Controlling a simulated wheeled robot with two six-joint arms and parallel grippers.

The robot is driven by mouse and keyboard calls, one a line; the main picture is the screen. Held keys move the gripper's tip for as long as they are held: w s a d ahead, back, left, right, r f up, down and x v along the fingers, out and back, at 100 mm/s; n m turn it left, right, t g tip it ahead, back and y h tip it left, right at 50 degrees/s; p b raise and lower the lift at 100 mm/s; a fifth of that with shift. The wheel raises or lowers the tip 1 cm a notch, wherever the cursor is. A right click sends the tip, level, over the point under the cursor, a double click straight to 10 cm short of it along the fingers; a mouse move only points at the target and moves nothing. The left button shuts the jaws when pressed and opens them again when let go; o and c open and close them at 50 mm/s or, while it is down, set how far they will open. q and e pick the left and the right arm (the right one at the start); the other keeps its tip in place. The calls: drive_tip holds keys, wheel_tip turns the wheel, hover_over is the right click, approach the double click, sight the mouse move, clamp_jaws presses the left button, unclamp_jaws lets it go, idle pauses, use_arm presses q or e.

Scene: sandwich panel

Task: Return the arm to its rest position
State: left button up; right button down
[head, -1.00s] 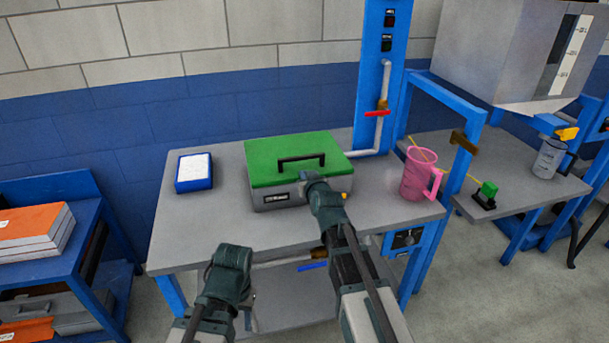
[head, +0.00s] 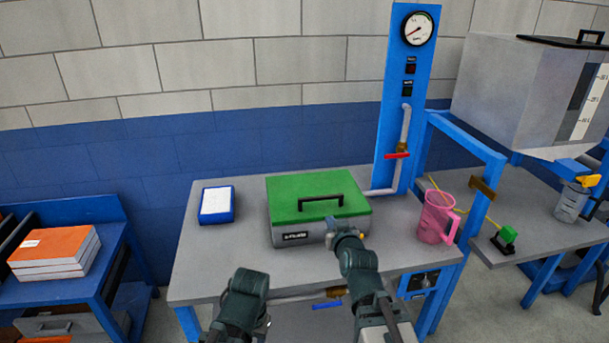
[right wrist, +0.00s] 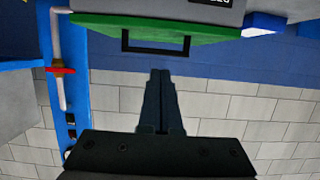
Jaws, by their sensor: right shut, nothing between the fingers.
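My right arm comes in from the bottom of the head view. Its right gripper (head: 345,238) is in front of the right part of the grey box (head: 292,238) with the green lid (head: 290,190) and black handle. In the right wrist view the right gripper (right wrist: 161,78) is shut and empty, its fingertips apart in the picture from the lid's handle (right wrist: 156,47). That view is upside down. My left arm (head: 240,300) is low in front of the bench; its fingers are not visible.
The grey bench (head: 205,265) also holds a blue tray with a white top (head: 216,203) and a pink jug (head: 434,218). A blue post (head: 392,135) with a gauge and a red-handled pipe valve (head: 397,156) rises behind.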

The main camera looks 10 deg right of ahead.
drive_tip(key=s+a+f+n+g+y+p, duration=0.1)
drive_tip(key=s+a+f+n+g, duration=0.1)
drive_tip(key=s+a+f+g, duration=0.35)
drive_tip(key=s+a+f+g+h+p, duration=0.1)
drive_tip(key=s+a+f+g, duration=0.1)
drive_tip(key=s, duration=0.4)
drive_tip(key=s+a+f+n+g+h, duration=0.1)
drive_tip(key=s+a+f+g, duration=0.1)
drive_tip(key=s+g, duration=0.2)
drive_tip(key=s+a+f+g+h+p, duration=0.1)
drive_tip(key=s+a+f+g, duration=0.1)
drive_tip(key=s, duration=0.6)
drive_tip(key=shift+s+a+f+g+p, duration=0.15)
drive_tip(key=shift+s+a+g+p, duration=0.2)
drive_tip(key=shift+g, duration=0.4)
